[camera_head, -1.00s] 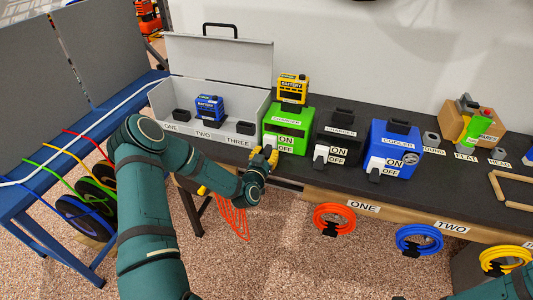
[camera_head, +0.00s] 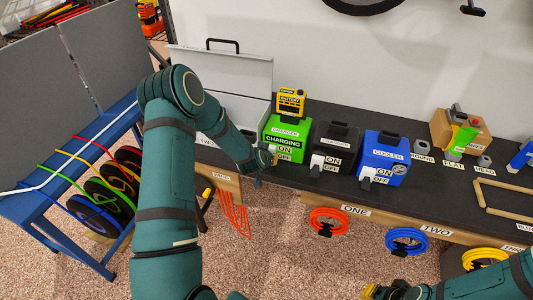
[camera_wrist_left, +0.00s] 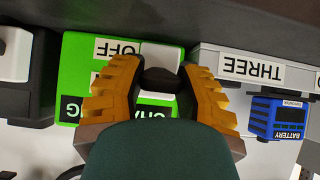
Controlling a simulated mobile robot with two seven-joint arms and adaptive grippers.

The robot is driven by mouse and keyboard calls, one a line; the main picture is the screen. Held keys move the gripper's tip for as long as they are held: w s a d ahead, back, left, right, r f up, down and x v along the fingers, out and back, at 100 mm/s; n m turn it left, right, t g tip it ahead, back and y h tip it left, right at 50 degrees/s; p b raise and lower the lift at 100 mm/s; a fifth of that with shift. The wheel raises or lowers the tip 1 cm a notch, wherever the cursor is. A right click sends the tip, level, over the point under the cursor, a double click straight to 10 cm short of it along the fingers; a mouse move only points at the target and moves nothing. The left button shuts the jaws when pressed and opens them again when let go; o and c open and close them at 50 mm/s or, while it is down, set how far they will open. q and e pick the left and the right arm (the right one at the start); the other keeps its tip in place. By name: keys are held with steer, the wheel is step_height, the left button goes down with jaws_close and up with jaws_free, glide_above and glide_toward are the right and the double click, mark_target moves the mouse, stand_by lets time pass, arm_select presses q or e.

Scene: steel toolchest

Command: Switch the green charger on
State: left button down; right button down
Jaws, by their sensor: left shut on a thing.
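The green charger (camera_head: 285,133) stands on the dark bench with a yellow battery (camera_head: 290,103) on top. Its front reads CHARGING, with ON and OFF labels below. My left gripper (camera_head: 271,155) is at the charger's switch, at the left of these labels. In the left wrist view the green charger (camera_wrist_left: 75,75) is upside down, and my left gripper's yellow fingers are shut around the dark switch lever (camera_wrist_left: 160,78). The fingers partly hide the ON label. My right gripper (camera_head: 372,291) is at the bottom edge, partly cut off.
Coiled hoses (camera_head: 328,221) hang on the bench front.

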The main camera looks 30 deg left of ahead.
arm_select(q)
steer(key=shift+w+a+r+g+p, duration=0.1)
steer(key=shift+w+r+g+p, duration=0.1)
steer(key=shift+r+g+p, duration=0.4)
arm_select(e)
steer(key=shift+r, duration=1.15)
arm_select(q)
steer(key=shift+f, duration=0.2)
steer(key=c, duration=0.6)
jaws_free()
steer(key=shift+f, duration=0.1)
steer(key=shift+s, duration=0.1)
steer(key=v, duration=1.2)
steer(key=shift+a, duration=0.1)
